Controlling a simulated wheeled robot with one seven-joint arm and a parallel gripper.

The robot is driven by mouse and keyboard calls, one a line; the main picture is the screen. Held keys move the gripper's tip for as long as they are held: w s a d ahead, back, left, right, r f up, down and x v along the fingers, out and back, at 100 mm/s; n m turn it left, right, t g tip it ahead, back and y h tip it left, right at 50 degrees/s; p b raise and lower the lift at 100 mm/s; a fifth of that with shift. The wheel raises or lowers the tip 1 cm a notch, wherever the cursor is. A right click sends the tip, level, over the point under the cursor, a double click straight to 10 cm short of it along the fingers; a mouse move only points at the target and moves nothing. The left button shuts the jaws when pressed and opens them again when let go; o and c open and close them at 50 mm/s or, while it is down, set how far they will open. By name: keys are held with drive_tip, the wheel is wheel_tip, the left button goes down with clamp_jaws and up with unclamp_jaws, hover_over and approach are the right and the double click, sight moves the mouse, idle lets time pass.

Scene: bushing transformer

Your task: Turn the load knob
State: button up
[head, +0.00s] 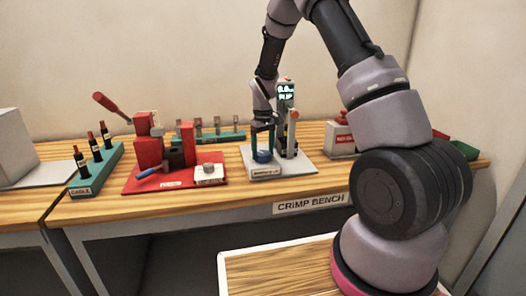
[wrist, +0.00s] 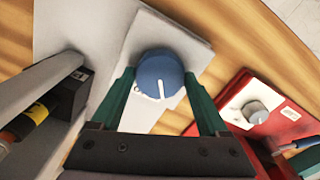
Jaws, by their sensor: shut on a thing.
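The load knob is blue and round with a white pointer line. In the wrist view the knob (wrist: 160,75) sits on a pale block between my gripper's green fingers (wrist: 163,92). The pointer line points down in that picture, slightly right. My gripper is shut on the knob, one finger at each side. In the head view my gripper (head: 263,140) reaches straight down to the knob (head: 262,156) at the front of a pale tester base (head: 290,168). A small lit display (head: 286,91) stands on the tester behind; its upper line looks like 0.0.
A red press (head: 148,150) on a red base stands left, with a grey knob (wrist: 255,111) on its front block. A green rack with dark bottle-like pieces (head: 97,165) is farther left. Bare wooden bench shows along the front edge.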

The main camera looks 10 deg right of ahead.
sight(263, 153)
drive_tip(key=m, duration=1.2)
drive_tip(key=shift+w+m, duration=0.1)
drive_tip(key=shift+m, duration=0.2)
idle(0.4)
drive_tip(key=o, duration=1.2)
drive_tip(key=shift+o, duration=0.2)
wheel_tip(263, 153, up, 11)
